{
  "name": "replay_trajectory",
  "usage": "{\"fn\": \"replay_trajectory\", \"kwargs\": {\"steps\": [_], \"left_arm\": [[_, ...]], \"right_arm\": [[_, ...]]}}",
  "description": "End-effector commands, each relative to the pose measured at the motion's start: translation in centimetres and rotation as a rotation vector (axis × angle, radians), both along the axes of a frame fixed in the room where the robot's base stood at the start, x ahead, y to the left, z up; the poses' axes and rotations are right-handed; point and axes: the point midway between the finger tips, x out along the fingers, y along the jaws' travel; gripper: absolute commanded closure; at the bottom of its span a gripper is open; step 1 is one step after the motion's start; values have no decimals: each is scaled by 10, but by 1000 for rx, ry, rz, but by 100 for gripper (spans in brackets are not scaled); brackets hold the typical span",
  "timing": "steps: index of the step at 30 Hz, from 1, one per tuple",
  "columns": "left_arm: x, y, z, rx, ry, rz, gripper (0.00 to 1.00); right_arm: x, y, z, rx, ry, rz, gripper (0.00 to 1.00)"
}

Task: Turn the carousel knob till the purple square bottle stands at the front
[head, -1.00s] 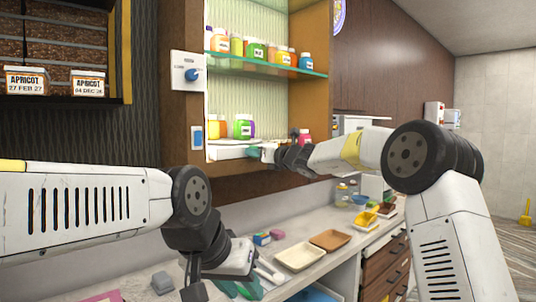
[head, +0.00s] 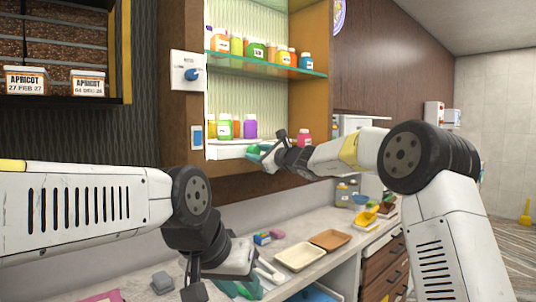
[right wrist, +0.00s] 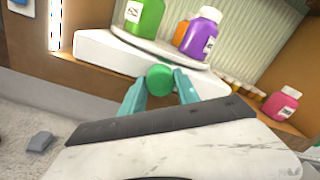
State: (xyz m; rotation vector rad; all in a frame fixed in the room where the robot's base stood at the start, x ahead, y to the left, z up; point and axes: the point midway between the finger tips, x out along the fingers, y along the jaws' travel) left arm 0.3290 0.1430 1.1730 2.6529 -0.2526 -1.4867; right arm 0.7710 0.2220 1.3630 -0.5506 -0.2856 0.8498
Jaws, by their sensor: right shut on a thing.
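The carousel is a round turntable on a white base (right wrist: 110,50) at the bottom of the wall cabinet; the base also shows in the head view (head: 228,150). The purple bottle (right wrist: 199,37), white-capped, stands right of the green bottle (right wrist: 146,17); an orange bottle (right wrist: 180,32) is partly hidden behind them. In the head view the purple bottle (head: 250,127) is at the turntable's right side. My right gripper (right wrist: 159,88) is shut on the green knob (right wrist: 160,78) at the base's front. My left gripper (head: 238,288) hangs low over the counter, its jaw gap unclear.
A pink bottle (right wrist: 282,103) stands on the cabinet floor right of the carousel. A glass shelf (head: 265,66) with several bottles is above it. Below, the counter holds a cream tray (head: 300,257), a brown tray (head: 330,240) and small boxes.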

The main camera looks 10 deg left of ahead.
Motion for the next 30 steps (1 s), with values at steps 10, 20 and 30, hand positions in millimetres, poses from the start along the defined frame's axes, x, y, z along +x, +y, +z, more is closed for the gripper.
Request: {"fn": "replay_trajectory", "kwargs": {"steps": [10, 20, 30], "left_arm": [[0, 0, 0, 0, 0, 0, 64], [0, 0, 0, 0, 0, 0, 64], [0, 0, 0, 0, 0, 0, 64]], "right_arm": [[0, 0, -1, -203, -259, 0, 100], [1, -1, -1, -373, -476, 0, 100], [1, -1, -1, -476, -607, 0, 100]]}}
